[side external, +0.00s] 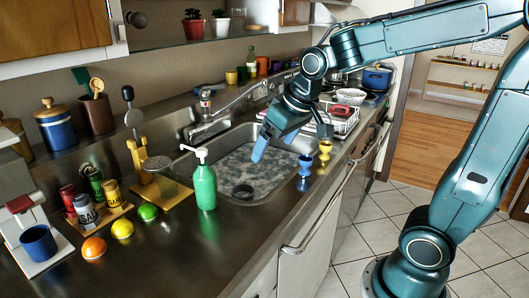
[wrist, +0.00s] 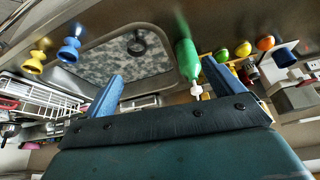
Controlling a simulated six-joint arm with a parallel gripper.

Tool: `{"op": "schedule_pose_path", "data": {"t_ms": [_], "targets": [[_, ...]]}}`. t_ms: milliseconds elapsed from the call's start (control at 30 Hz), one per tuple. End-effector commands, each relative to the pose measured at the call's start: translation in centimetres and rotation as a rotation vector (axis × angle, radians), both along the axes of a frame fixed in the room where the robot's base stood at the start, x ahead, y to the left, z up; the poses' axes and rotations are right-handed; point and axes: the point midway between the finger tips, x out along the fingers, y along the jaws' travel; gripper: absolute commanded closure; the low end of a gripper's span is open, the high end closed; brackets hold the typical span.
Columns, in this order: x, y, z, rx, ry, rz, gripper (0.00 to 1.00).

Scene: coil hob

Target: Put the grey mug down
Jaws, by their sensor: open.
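My gripper (side external: 274,146) hangs over the sink with its blue fingers spread and nothing between them. In the wrist view the gripper (wrist: 160,86) also shows wide apart fingers. A dark grey round thing (side external: 243,191) sits on the floor of the sink (side external: 222,160), below and apart from my gripper. It also shows as a dark ring in the wrist view (wrist: 137,44). It may be the grey mug or the drain; I cannot tell which. No other grey mug is clear in either view.
A green soap bottle (side external: 203,184) stands on the sink's front left edge. Blue (side external: 305,168) and yellow (side external: 325,150) egg-cup-like stands are at its right edge. A dish rack (side external: 340,122) is beyond. Fruit, cans and a blue mug (side external: 38,243) are at left. The front counter is clear.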

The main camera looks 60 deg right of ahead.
Motion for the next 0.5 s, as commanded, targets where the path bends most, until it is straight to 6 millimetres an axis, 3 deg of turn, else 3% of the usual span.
{"op": "schedule_pose_path", "data": {"t_ms": [233, 500], "targets": [[-6.3, 2.0, 1.4, -0.003, -0.020, 0.058, 0.07], [-12.4, 3.5, 1.2, -0.006, -0.032, 0.115, 0.07]]}}
